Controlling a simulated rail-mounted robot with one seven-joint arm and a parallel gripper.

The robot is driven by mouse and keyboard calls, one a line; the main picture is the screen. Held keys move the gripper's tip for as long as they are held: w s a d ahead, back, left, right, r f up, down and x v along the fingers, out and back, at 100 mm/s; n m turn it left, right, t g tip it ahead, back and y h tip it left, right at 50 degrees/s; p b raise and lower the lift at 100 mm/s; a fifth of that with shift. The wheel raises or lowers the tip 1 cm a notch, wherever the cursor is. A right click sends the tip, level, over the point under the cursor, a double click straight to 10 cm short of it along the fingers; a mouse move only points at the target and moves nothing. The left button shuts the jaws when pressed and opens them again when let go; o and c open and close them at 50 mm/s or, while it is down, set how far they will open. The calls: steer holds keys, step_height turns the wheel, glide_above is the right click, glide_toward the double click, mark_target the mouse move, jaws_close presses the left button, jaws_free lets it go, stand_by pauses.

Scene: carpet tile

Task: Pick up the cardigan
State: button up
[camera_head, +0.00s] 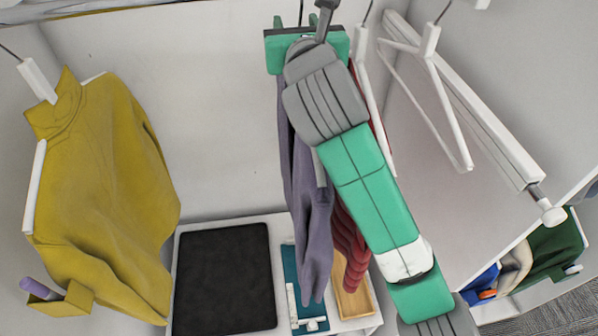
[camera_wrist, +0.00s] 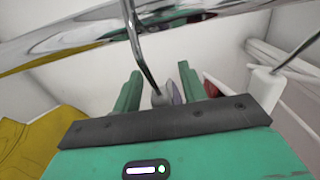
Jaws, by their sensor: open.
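A grey-purple garment (camera_head: 306,190), which may be the cardigan, hangs mostly behind my arm, so its front and collar are hidden. A sliver of it also shows between the fingers in the wrist view (camera_wrist: 176,92). My gripper (camera_wrist: 160,90) is open and empty, just below the rail, with a finger on each side of a metal hook (camera_wrist: 143,50) and its hanger neck. I cannot tell whether either finger touches the hook. In the head view my gripper (camera_head: 300,42) is at the top of this garment.
A yellow turtleneck garment (camera_head: 100,190) hangs at left. A dark red garment (camera_head: 350,240) hangs close behind my arm. An empty white hanger (camera_head: 432,75) hangs to the right. Below, a white surface holds a black mat (camera_head: 224,280) and a wooden tray (camera_head: 355,300).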

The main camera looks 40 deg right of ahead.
jaws_close()
stand_by(1.4)
